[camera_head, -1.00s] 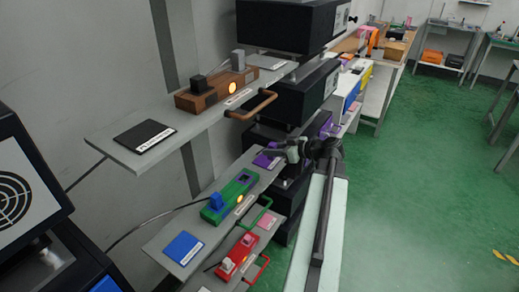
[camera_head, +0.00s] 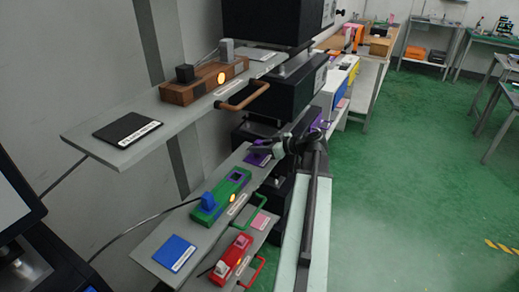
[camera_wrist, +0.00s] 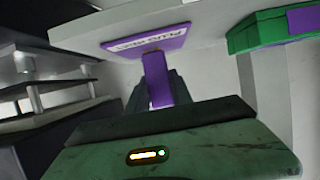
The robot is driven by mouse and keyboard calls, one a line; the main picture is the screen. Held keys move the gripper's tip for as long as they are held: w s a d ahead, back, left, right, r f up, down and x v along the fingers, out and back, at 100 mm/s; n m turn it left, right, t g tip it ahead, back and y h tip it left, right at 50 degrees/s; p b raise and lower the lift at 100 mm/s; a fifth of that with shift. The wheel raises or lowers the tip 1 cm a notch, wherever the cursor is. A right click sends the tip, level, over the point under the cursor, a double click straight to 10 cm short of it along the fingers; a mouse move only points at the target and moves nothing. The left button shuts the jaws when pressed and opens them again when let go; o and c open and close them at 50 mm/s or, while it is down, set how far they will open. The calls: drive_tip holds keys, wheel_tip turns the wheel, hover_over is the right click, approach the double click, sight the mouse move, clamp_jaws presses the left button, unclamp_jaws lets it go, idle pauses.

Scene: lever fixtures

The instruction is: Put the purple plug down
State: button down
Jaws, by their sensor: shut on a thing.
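My gripper (camera_wrist: 157,98) is shut on the purple plug (camera_wrist: 158,78), which stands out between its two grey fingers in the wrist view. The plug's far end overlaps the edge of a purple labelled pad (camera_wrist: 150,39) in that view. I cannot tell whether they touch. In the head view my gripper (camera_head: 262,146) is at the far end of the middle shelf, by the purple pad (camera_head: 258,159). The plug is not clear there. A green fixture (camera_head: 222,195) on the same shelf has a purple square socket (camera_head: 234,177) and a blue plug (camera_head: 208,201).
A blue pad (camera_head: 174,252) lies at the shelf's near end. A green handle (camera_head: 251,212) sticks out at its side. Above is a shelf with a brown fixture (camera_head: 205,82); below is a red fixture (camera_head: 232,259). Black boxes stand behind. Green floor is open at right.

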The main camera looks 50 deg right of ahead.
drive_tip(key=shift+f, duration=0.25)
drive_tip(key=c, duration=1.1)
unclamp_jaws()
drive_tip(key=shift+r, duration=0.1)
drive_tip(key=shift+s+d+r+p, duration=0.1)
drive_tip(key=shift+s+r+p, duration=0.2)
drive_tip(key=shift+r+p, duration=0.1)
drive_tip(key=p+v, duration=0.4)
drive_tip(key=v, duration=0.7)
drive_tip(key=shift+s+d, duration=0.1)
drive_tip(key=shift+s, duration=0.05)
